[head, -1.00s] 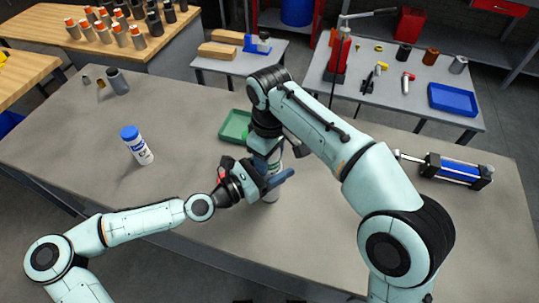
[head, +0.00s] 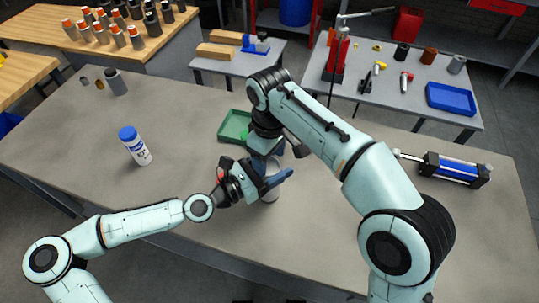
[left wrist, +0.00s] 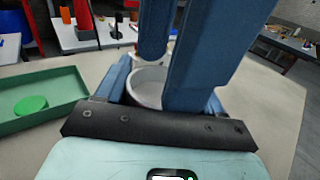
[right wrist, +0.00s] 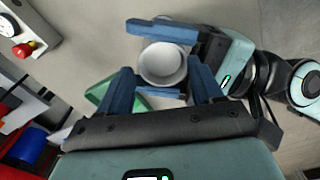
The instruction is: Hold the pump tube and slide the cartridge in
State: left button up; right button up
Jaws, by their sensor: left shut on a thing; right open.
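The pump tube (head: 271,193) is a pale grey, open-topped cylinder standing about upright, low over or on the table. My left gripper (head: 274,180) is shut around it from the left. Its rim shows between the blue fingers in the left wrist view (left wrist: 149,88). My right gripper (head: 266,147) is open just above the tube. In the right wrist view the open mouth (right wrist: 162,64) lies between the right fingers, with a pale round surface inside. I cannot make out the cartridge separately; the pale surface may be its end.
A green tray (head: 233,126) holding a green round cap (left wrist: 31,106) lies behind the tube. A white bottle with a blue cap (head: 136,146) stands to the left. A blue-and-black cylinder (head: 455,170) lies to the right. The front of the table is clear.

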jog(key=shift+s+a+f, duration=0.3)
notch_tip(320, 180, up, 13)
jog(key=shift+w+d+f, duration=0.2)
jog(key=shift+d, duration=0.1)
dwell(0.7)
pick_arm(q)
jog(key=o, duration=1.6)
jog(key=v, duration=1.2)
